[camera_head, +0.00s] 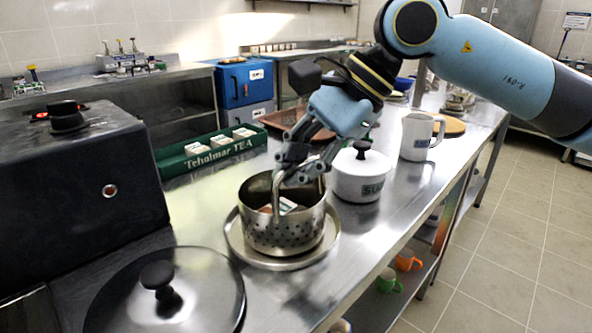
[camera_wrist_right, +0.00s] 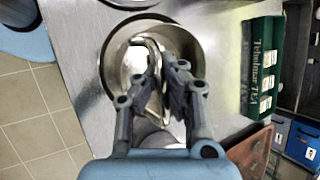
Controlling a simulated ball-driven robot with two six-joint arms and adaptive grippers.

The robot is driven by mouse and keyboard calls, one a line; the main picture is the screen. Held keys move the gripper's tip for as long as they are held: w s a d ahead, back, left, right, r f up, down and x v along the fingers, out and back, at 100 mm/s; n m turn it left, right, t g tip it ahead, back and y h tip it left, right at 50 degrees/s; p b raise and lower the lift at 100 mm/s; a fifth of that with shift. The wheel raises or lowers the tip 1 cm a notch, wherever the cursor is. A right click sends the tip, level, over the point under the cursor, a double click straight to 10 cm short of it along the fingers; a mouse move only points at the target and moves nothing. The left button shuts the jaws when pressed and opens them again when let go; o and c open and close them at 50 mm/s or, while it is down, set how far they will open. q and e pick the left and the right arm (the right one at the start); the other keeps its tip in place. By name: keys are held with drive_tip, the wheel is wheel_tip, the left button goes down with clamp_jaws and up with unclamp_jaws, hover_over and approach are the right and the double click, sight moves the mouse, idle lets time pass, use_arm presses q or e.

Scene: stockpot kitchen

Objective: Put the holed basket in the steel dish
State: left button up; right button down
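The holed basket (camera_head: 283,233) is a steel pot with small holes round its lower wall and a tall looped handle. It stands upright within the rim of the shallow steel dish (camera_head: 240,252); I cannot tell whether its base touches the dish. Something pale lies inside it. My right gripper (camera_head: 300,178) reaches down from above, with its fingers closed about the handle. In the right wrist view, the right gripper (camera_wrist_right: 164,72) has the handle between its fingertips, over the basket (camera_wrist_right: 121,84). My left gripper is out of view.
A black-knobbed lid (camera_head: 200,285) lies in front at left. A white lidded pot (camera_head: 358,182) stands close at right, with a white mug (camera_head: 415,138) beyond. A green tea box (camera_head: 215,152) and a dark appliance (camera_head: 75,185) stand at left. The counter's right edge is near.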

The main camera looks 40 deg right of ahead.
drive_tip(key=c, duration=2)
unclamp_jaws()
drive_tip(key=shift+f, duration=0.1)
drive_tip(key=shift+c, duration=0.2)
drive_tip(key=o, duration=0.6)
drive_tip(key=shift+c, duration=0.2)
drive_tip(key=shift+s+d+r+p, duration=0.2)
drive_tip(key=shift+r+p, duration=0.1)
drive_tip(key=shift+r, duration=0.15)
drive_tip(key=p+v, duration=0.4)
drive_tip(key=shift+s+r, duration=0.1)
drive_tip(key=shift+r, duration=0.25)
drive_tip(key=p+v, duration=0.6)
drive_tip(key=p, duration=0.7)
drive_tip(key=shift+d+r+p, duration=0.15)
drive_tip(key=shift+d+p, duration=0.05)
drive_tip(key=shift+p, duration=0.15)
drive_tip(key=shift+s, duration=0.15)
